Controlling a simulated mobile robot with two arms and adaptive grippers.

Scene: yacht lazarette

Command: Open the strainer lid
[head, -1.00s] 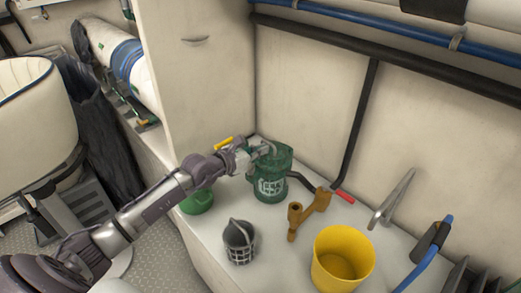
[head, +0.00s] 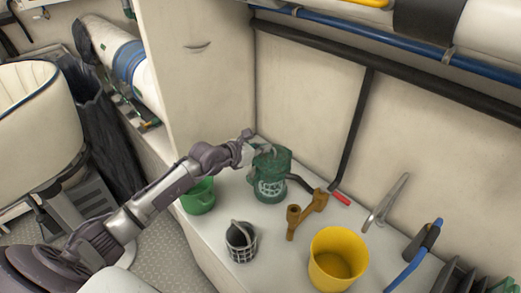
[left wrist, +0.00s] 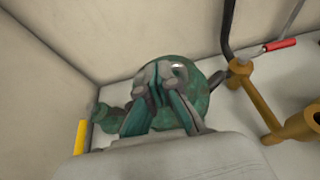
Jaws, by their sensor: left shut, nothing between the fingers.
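The green strainer (head: 271,188) stands upright on the white counter by the back corner, with a pale grid pattern on its front. Its round green top (left wrist: 203,103) shows under my gripper in the left wrist view. My left gripper (head: 264,153) is at the strainer's top, its fingers together with nothing between them. In the left wrist view the closed fingertips (left wrist: 158,80) lie over the top and hide part of it. I cannot tell whether they touch the lid or whether the lid is raised. My right gripper is out of view.
A brass valve (head: 294,216) and a pipe with a red handle (head: 341,198) stand right of the strainer. A dark basket (head: 242,250), a yellow bucket (head: 325,270) and a green container (head: 199,200) are nearby. A yellow handle (left wrist: 81,137) is close to my gripper. Walls rise behind.

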